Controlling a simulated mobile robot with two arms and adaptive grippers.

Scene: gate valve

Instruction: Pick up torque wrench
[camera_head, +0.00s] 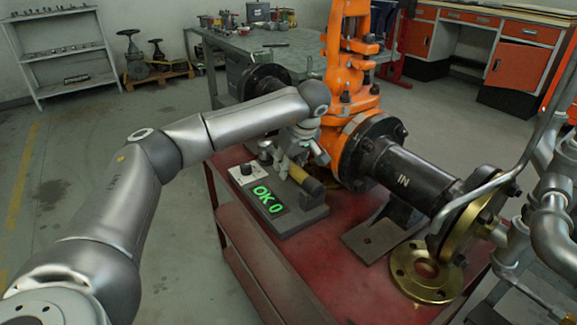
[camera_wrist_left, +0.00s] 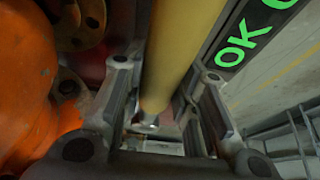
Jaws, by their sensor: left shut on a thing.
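The torque wrench (camera_head: 307,181) shows a yellow handle at a grey block on the red cart, beside a green "OK 0" display (camera_head: 268,198). Its yellow handle (camera_wrist_left: 178,48) fills the middle of the left wrist view, between the fingers. My left gripper (camera_head: 297,160) reaches down over the handle and is shut on it. The wrench's far end is hidden by the gripper and block, so I cannot tell whether it is lifted clear. My right gripper is not in view.
An orange gate valve (camera_head: 350,75) with a black flanged pipe (camera_head: 405,175) stands close behind and right of the gripper. A brass flange ring (camera_head: 427,271) lies on the red cart (camera_head: 330,265). Metal piping (camera_head: 555,215) stands at right. A workbench (camera_head: 275,38) stands behind.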

